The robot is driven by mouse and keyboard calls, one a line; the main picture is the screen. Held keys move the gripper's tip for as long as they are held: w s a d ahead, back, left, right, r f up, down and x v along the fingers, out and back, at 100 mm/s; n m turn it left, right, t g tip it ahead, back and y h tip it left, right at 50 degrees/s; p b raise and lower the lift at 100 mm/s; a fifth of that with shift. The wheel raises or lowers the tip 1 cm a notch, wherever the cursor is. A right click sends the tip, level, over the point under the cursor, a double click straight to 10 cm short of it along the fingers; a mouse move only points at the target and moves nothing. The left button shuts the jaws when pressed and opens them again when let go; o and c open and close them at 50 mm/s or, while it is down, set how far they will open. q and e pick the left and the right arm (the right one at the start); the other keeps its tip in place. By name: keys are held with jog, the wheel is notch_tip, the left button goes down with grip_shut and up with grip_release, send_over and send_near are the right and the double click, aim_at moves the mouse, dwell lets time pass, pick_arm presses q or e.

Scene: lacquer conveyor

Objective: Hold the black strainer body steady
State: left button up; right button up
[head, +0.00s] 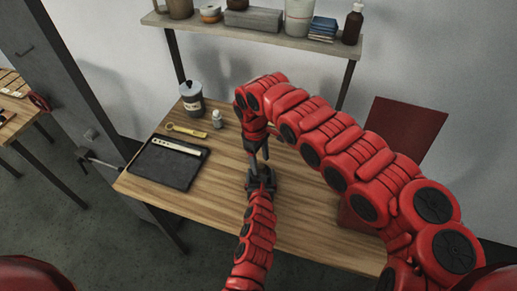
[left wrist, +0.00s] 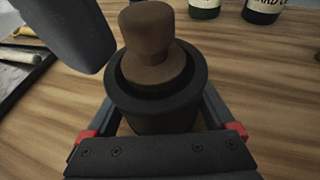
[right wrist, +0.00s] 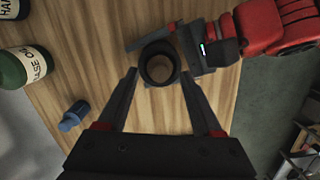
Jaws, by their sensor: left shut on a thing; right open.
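The black strainer body (left wrist: 155,113) is a dark round cup, seen upright in the left wrist view. A brown knobbed piece (left wrist: 152,45) sits in its top. My left gripper (head: 262,178) is shut around the strainer body, low over the wooden table. In the right wrist view the body shows from above as a dark ring (right wrist: 146,53) around the brown piece (right wrist: 160,69). My right gripper (right wrist: 160,76) is open, its fingertips pointing toward the cup from above. In the head view the strainer body is mostly hidden by my grippers.
A black tray (head: 150,168) with a pale strip lies on the table's left. A yellow tool (head: 187,131), a lidded jar (head: 192,104) and a small bottle (head: 217,119) stand or lie behind it. A shelf (head: 230,27) hangs above. The table's front right is bare.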

jog(key=shift+f, duration=0.75)
grip_shut()
